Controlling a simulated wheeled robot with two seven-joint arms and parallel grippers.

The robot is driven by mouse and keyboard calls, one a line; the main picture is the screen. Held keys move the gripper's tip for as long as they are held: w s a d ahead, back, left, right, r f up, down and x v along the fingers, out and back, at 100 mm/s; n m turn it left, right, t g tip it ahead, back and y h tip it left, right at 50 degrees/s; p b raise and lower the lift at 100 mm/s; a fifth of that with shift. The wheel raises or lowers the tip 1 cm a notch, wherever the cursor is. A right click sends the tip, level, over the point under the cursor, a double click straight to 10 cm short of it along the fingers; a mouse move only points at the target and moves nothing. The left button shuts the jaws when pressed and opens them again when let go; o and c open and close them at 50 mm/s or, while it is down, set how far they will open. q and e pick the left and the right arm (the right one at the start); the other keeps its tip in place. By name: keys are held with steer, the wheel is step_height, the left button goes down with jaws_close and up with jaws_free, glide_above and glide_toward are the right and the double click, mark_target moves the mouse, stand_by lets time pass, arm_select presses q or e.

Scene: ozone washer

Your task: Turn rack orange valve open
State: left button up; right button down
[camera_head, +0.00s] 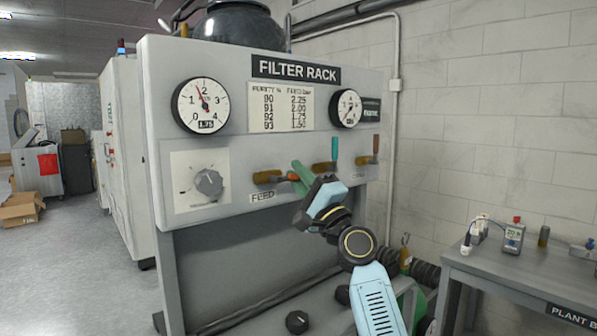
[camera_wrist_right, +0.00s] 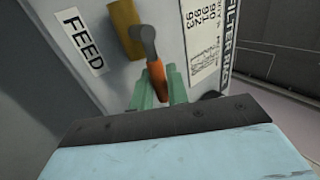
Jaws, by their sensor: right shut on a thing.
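The orange valve handle (camera_wrist_right: 157,82) sits on a grey stem with a brass body (camera_head: 265,178), above the FEED label on the filter rack. In the head view the handle lies roughly level, pointing right from the body. My right gripper (camera_head: 299,174) reaches up to it from below right. In the right wrist view, its green fingers (camera_wrist_right: 160,88) are shut on the orange handle, one on each side. The fingers hide part of the handle. My left gripper is not in view.
Two gauges, a chart and a grey knob (camera_head: 209,184) are on the panel. A side table (camera_head: 530,270) holds small devices at the right.

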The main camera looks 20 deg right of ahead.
stand_by(0.3)
steer(key=c, duration=1.4)
jaws_free()
steer(key=b+v, duration=0.2)
steer(key=v, duration=1.1)
steer(key=shift+s, duration=0.2)
steer(key=shift+f, duration=0.2)
